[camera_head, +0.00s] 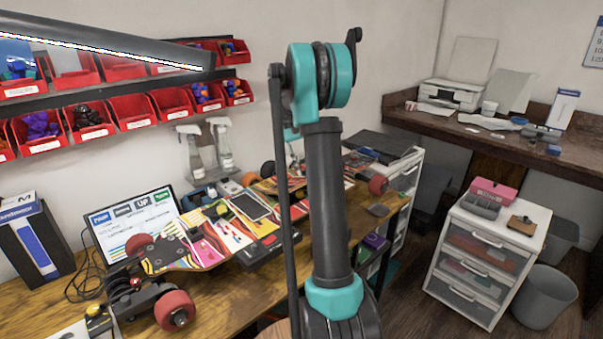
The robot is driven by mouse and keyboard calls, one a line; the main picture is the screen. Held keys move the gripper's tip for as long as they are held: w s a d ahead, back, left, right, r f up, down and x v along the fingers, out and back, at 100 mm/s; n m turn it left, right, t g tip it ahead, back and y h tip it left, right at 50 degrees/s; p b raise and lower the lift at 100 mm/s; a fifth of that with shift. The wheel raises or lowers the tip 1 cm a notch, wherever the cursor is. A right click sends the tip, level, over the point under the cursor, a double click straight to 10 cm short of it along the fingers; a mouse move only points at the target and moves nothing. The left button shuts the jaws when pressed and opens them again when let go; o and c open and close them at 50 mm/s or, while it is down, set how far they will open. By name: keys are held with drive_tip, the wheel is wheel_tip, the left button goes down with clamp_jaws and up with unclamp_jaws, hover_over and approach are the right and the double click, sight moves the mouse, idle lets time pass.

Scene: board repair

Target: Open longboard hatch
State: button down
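The longboard (205,250) lies on the wooden workbench, with a bright multicoloured pattern and red wheels (175,310). A dark rectangular panel with a pale border (250,206) sits on its middle; it looks like the hatch, but I cannot tell whether it is shut. My black and teal arm stands upright in front and hides part of the board's right side. My gripper does not show.
Red bins (87,132) hang on the wall behind the bench. Spray bottles (222,145) and a sign (137,217) stand behind the board. A white drawer unit (480,262) and a grey bin (541,297) stand on the right, with open floor between them and the workbench (228,300).

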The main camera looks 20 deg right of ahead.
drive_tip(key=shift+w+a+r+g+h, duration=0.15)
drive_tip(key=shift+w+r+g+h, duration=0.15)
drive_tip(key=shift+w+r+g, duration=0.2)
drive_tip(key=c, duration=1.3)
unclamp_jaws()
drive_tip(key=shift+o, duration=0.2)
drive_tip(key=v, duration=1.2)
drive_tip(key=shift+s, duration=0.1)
